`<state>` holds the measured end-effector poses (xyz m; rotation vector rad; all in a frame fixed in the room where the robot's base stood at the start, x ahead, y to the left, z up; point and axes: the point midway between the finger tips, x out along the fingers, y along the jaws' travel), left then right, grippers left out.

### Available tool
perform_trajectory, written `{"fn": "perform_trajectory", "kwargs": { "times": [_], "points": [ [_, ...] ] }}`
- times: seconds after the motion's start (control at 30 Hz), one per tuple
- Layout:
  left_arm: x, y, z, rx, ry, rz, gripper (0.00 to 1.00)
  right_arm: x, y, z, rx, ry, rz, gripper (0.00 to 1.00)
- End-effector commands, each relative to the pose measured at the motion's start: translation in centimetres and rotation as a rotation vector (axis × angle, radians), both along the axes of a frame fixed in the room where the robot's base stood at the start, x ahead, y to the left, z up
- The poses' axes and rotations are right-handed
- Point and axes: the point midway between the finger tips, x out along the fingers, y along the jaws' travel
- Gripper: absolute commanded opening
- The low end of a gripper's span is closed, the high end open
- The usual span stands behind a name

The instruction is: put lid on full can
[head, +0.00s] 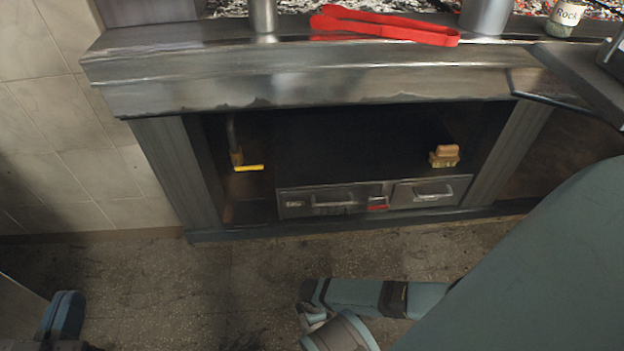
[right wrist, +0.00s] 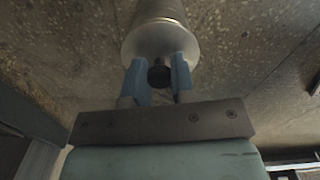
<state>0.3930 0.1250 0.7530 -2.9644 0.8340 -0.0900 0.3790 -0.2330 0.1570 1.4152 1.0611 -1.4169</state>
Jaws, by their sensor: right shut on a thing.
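In the right wrist view my right gripper (right wrist: 158,73) is shut on the black knob of a silver, rounded metal lid (right wrist: 135,45). A paler cylindrical part shows beyond the lid's wide rim; I cannot tell whether it belongs to the lid. In the head view two metal cans stand on the grill ledge, one at the left (head: 263,14) and one at the right (head: 486,14). Both are cut off by the top edge, so their tops and contents are hidden. My left gripper (head: 62,313) shows partly at the lower left, far from the cans; its opening is unclear.
Red tongs (head: 385,24) lie on the ledge between the cans. A labelled jar (head: 566,17) stands at the right. Below, the open cabinet holds a brush (head: 444,156), a yellow-edged tool (head: 247,167) and drawers (head: 325,199). The tiled floor (head: 190,290) in front is clear.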

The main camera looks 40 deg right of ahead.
Motion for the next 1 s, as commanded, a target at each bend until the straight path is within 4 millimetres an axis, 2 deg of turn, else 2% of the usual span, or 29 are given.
{"fn": "perform_trajectory", "kwargs": {
  "times": [0.27,0.3,0.4,0.43,0.63,0.73,1.0],
  "points": [
    [-0.09,0.0,-0.19,0.0,0.004,0.0,0.0,0.01,0.03,-0.01,0.001,0.0,0.0,0.01],
    [-0.11,0.0,-0.21,0.0,0.006,0.0,0.0,0.01,0.03,-0.01,0.001,0.0,0.0,0.26],
    [-0.11,0.01,-0.23,0.0,0.006,0.0,0.0,0.01,0.03,-0.01,0.001,0.0,0.0,0.49],
    [-0.11,0.01,-0.23,0.0,0.006,0.0,0.0,0.01,0.03,-0.01,0.001,0.0,0.0,0.54],
    [-0.11,0.02,-0.22,0.001,0.005,0.0,0.0,0.0,0.03,-0.01,0.001,0.0,0.0,0.56],
    [-0.09,0.01,-0.2,0.0,0.004,0.0,0.0,0.0,0.03,-0.01,0.001,0.0,0.0,0.79],
    [0.06,0.02,0.06,0.002,-0.003,0.0,0.0,0.0,0.02,-0.02,0.001,0.0,0.0,0.79]
  ]
}}
